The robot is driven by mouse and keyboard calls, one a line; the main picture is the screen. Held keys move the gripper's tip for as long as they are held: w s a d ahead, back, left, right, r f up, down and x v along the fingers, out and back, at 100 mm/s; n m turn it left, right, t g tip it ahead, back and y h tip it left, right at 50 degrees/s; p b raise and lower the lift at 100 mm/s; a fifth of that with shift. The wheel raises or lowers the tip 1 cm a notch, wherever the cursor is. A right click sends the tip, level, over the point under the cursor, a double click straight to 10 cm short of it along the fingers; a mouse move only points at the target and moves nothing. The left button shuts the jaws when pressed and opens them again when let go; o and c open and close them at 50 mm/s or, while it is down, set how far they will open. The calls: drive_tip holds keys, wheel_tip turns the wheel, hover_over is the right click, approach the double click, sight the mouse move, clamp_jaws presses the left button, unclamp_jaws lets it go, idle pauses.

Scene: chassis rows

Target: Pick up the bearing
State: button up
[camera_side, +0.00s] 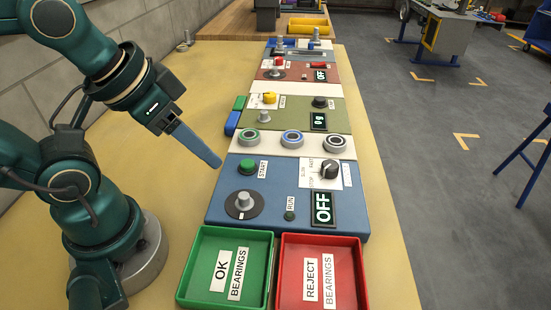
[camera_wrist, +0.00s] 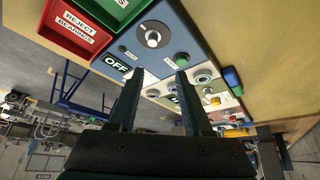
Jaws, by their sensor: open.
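Three ring-shaped bearings lie in a row on a cream strip in the side view: a green-rimmed one (camera_side: 250,138), a blue-rimmed one (camera_side: 292,138) and a grey one (camera_side: 335,142). My gripper (camera_side: 217,163) is raised to the left of the row, pointing down and right, apart from all three. In the wrist view my gripper's two fingers (camera_wrist: 160,73) are spread with nothing between them. A bearing (camera_wrist: 202,76) shows just beyond the right finger there; others are partly hidden behind the fingers.
The blue panel (camera_side: 268,213) has a green START button (camera_side: 249,167), a metal post (camera_side: 243,202), a knob (camera_side: 329,170) and an OFF display (camera_side: 322,208). An empty green OK tray (camera_side: 197,300) and red REJECT tray (camera_side: 355,300) stand in front. More panels with knobs lie behind.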

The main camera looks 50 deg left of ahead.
drive_tip(key=shift+o, duration=0.3)
drive_tip(key=o, duration=0.7)
drive_tip(key=w+a+r+n+t+y, duration=0.1)
drive_tip(key=w+a+r+n, duration=0.1)
drive_tip(key=w+r+n, duration=0.3)
drive_tip(key=n+g+y, duration=0.1)
drive_tip(key=n+g, duration=0.1)
hover_over(292, 133)
drive_tip(key=s+d, duration=0.3)
drive_tip(key=s, duration=0.1)
wheel_tip(292, 133, down, 7)
drive_tip(key=shift+g, duration=0.5)
drive_tip(key=x, duration=0.6)
drive_tip(key=s+x, duration=0.1)
drive_tip(key=x, duration=0.2)
drive_tip(key=shift+d+f, duration=0.25)
drive_tip(key=shift+w+a+f, duration=0.1)
drive_tip(key=shift+w+f, duration=0.1)
drive_tip(key=shift+f, duration=0.25)
